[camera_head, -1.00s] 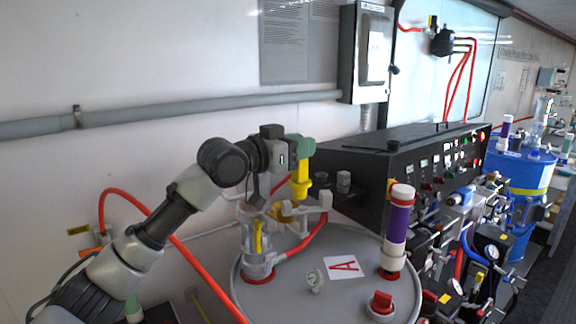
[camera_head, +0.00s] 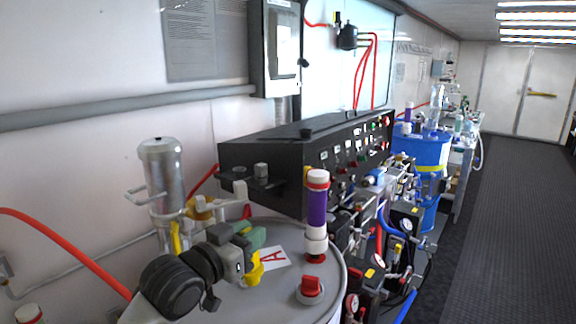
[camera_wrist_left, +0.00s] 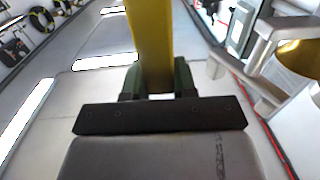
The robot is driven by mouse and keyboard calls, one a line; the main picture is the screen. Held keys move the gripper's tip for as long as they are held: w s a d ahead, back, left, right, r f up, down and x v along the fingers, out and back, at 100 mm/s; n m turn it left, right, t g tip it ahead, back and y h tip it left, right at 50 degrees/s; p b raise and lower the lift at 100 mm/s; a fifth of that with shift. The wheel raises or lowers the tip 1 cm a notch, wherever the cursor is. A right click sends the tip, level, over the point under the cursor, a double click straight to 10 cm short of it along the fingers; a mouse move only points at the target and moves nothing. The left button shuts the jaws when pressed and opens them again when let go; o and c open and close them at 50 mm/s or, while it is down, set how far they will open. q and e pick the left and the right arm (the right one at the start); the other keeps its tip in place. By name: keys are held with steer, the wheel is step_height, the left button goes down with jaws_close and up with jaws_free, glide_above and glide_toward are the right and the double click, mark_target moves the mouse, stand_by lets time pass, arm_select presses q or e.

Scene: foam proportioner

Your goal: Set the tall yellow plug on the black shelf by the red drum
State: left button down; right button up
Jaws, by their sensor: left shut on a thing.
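My left gripper (camera_head: 250,250) is shut on the yellow plug (camera_head: 256,268) and holds it over the grey drum top, close to the white card with a red A. In the left wrist view the plug (camera_wrist_left: 150,45) is a tall yellow bar between the dark green fingers (camera_wrist_left: 158,82); its far end is cut off by the frame. A black ledge (camera_head: 248,188) with small grey blocks juts from the console's left end; I cannot tell whether it is the task's shelf. I see no red drum. My right gripper is not in view.
The grey drum (camera_head: 331,292) carries a purple-banded cylinder (camera_head: 317,212) and a red knob (camera_head: 312,286). A silver canister (camera_head: 162,170) stands at the left. The black console (camera_head: 290,140) is behind, the blue drum (camera_head: 420,150) farther right. The dark floor (camera_head: 500,200) at right is clear.

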arm_select(q)
steer(key=s+a+f+n+t+y, duration=0.1)
steer(key=s+a+f+n+y, duration=0.2)
steer(key=s+f, duration=0.7)
steer(key=s+a+f+n+t+y, duration=0.2)
steer(key=s+a+f+n+y, duration=0.2)
steer(key=s+a+f+y, duration=0.3)
steer(key=s+a+f, duration=0.1)
steer(key=s+f, duration=0.2)
steer(key=shift+s+a, duration=0.15)
steer(key=shift+a, duration=0.1)
steer(key=w+d+r+m+g+h, duration=0.4)
steer(key=d+r+m+h, duration=0.4)
steer(key=d+h, duration=0.3)
steer(key=shift+d+r, duration=0.9)
steer(key=shift+d, duration=0.1)
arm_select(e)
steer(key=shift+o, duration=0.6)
